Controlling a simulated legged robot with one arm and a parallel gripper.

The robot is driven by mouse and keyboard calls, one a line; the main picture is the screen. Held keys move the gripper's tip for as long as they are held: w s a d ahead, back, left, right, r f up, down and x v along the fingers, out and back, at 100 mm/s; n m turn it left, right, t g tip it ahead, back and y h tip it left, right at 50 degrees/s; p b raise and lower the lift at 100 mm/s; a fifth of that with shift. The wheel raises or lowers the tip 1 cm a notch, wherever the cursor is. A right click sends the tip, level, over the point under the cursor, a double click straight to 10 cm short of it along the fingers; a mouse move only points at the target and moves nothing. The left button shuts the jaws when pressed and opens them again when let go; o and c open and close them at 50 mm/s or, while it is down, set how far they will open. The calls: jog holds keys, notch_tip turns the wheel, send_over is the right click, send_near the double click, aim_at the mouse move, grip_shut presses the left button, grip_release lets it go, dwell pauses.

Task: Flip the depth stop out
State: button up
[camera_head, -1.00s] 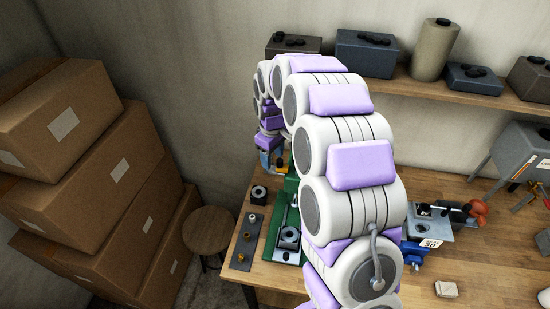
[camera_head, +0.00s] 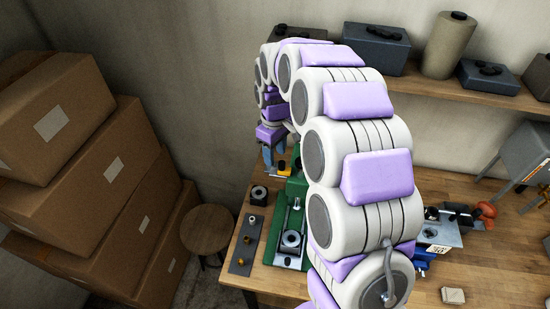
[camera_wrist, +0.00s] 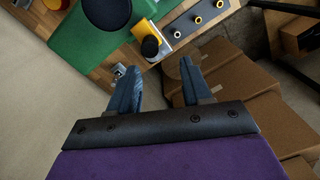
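A green machine (camera_head: 292,190) with a metal slide stands on the wooden bench, partly hidden behind my arm. A small yellow part (camera_head: 283,170) sits at its back left end. The yellow part (camera_wrist: 163,48) also shows in the wrist view, beside a round black knob (camera_wrist: 150,46) and the green body (camera_wrist: 92,38). I cannot tell for sure which part is the depth stop. My gripper (camera_wrist: 158,78) is open and empty, its two blue fingers apart. In the wrist view the yellow part lies beyond the fingertips. In the head view my gripper is at the back left of the machine.
A dark strip (camera_head: 240,262) with several small round parts lies left of the machine. Stacked cardboard boxes (camera_head: 130,190) and a round stool (camera_head: 208,230) stand left of the bench. A shelf (camera_head: 470,97) with containers runs along the back wall. A blue fixture (camera_head: 436,236) is on the right.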

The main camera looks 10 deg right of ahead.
notch_tip(320, 180, up, 16)
jog(key=s, duration=0.1)
jog(key=shift+s+t+b, duration=0.35)
jog(key=shift+s+t, duration=0.05)
jog(key=shift+c, duration=0.2)
